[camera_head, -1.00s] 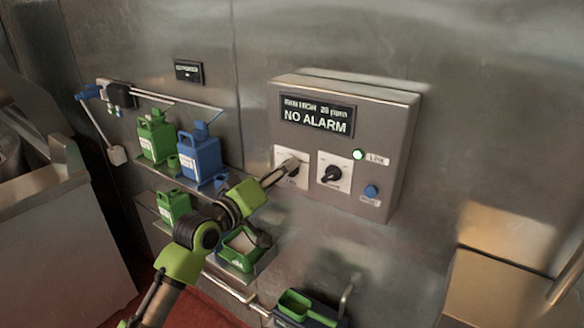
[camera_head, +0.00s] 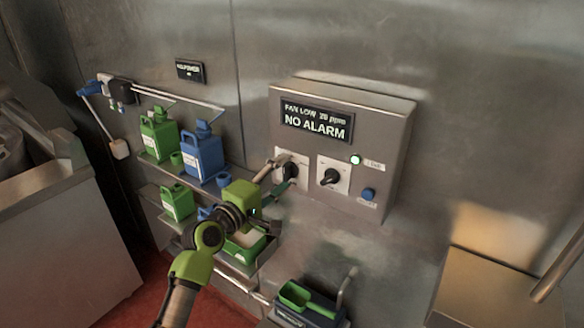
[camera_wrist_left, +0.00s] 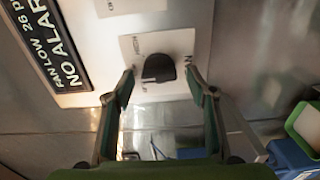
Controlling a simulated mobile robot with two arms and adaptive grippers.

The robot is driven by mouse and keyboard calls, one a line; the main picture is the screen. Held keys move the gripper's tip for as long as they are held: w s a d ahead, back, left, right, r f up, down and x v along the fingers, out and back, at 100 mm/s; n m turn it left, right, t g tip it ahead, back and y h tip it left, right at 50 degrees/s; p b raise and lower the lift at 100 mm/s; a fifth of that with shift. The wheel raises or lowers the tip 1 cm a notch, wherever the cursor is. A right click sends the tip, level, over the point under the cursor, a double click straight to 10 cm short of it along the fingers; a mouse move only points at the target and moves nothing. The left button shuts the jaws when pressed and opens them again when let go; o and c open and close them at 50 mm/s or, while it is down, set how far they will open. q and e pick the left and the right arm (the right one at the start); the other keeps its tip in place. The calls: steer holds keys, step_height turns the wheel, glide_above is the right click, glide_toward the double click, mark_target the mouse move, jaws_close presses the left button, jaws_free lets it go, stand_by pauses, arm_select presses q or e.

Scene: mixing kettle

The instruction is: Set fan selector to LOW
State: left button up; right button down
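In the left wrist view the same knob (camera_wrist_left: 158,68) lies between and just beyond the two fingertips (camera_wrist_left: 161,84), with gaps at both sides. The left gripper is open and empty. My right gripper is not in view.
A second black knob (camera_head: 330,177), a lit green lamp (camera_head: 355,159) and a blue button (camera_head: 368,194) sit to the right on the box. Shelves with green (camera_head: 158,138) and blue jugs (camera_head: 202,153) are left of my arm. A green scoop (camera_head: 296,296) is below.

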arm_select(q)
steer(key=shift+a, duration=0.1)
steer(key=v, duration=0.7)
steer(key=s+a+f+m+g+y+b, duration=0.1)
steer(key=s+a+f+y+b, duration=0.15)
steer(key=f, duration=1.15)
steer(key=s+a+f+m+g+y+b, duration=0.1)
steer(key=s+a+f+g+y+b, duration=0.15)
steer(key=f, duration=1.25)
steer(key=s+a+f+g+y+b, duration=0.1)
steer(key=a+f, duration=0.2)
steer(key=f, duration=1.1)
steer(key=s+a+f+m+g+y+b, duration=0.2)
steer(key=s+a+f+m+g+b, duration=0.15)
steer(key=s+f, duration=1.15)
steer(key=s+a+f+m+g+y+b, duration=0.1)
steer(key=s+a+f+m+g+b, duration=0.2)
steer(key=s+f, duration=1.2)
steer(key=s+a+f+m+g+b, duration=0.1)
steer(key=s+f, duration=0.4)
steer(key=s, duration=0.6)
steer(key=s+a+f+m+g+y+b, duration=0.1)
steer(key=s+a+f+m, duration=0.2)
steer(key=s+f, duration=0.3)
steer(key=s, duration=0.4)
steer(key=shift+s+a+f+g+y, duration=0.2)
steer(key=shift+s+f+g+y, duration=0.1)
steer(key=shift+s, duration=0.1)
